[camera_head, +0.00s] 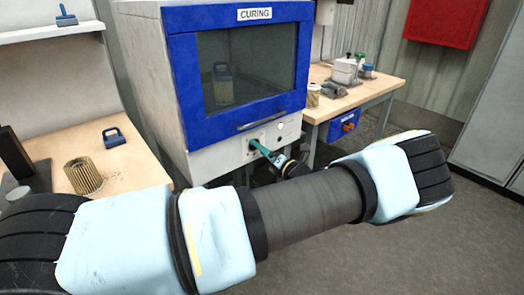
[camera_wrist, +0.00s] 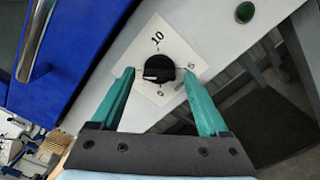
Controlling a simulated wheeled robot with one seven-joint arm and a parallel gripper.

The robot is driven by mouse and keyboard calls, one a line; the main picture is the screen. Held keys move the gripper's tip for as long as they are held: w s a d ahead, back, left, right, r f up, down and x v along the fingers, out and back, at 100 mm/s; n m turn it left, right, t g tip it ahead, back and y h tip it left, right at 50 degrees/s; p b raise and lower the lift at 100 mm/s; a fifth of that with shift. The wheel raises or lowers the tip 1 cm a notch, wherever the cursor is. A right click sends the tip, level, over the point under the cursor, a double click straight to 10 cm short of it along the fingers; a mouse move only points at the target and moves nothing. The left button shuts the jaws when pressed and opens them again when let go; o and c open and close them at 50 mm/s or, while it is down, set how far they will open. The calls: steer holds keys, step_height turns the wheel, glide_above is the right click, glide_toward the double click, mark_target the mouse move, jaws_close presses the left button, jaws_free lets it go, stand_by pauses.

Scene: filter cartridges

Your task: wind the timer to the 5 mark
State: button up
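The timer knob (camera_wrist: 159,69) is black with a short white bar near its lower-left side in the wrist view. It sits on a white dial plate (camera_wrist: 176,42) with "10" above, "5" to the right and "0" below. I cannot tell exactly which way the knob points. My gripper (camera_wrist: 158,74) is open, with one teal finger on each side of the knob and visible gaps to it. In the head view my gripper (camera_head: 258,147) reaches the panel below the door of the curing oven (camera_head: 183,70); the knob is hard to make out there.
A dark green button (camera_wrist: 245,12) is on the same panel. The oven's door handle (camera_wrist: 33,40) is to the left. A cartridge (camera_head: 223,86) shows behind the window. A pleated filter (camera_head: 83,175) stands on the left bench; a wooden table (camera_head: 375,85) with small items is at right.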

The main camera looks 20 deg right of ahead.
steer(key=b+v, duration=0.3)
steer(key=v, duration=0.7)
steer(key=shift+s, duration=0.35)
steer(key=shift+s+d, duration=0.1)
steer(key=shift+d, duration=0.05)
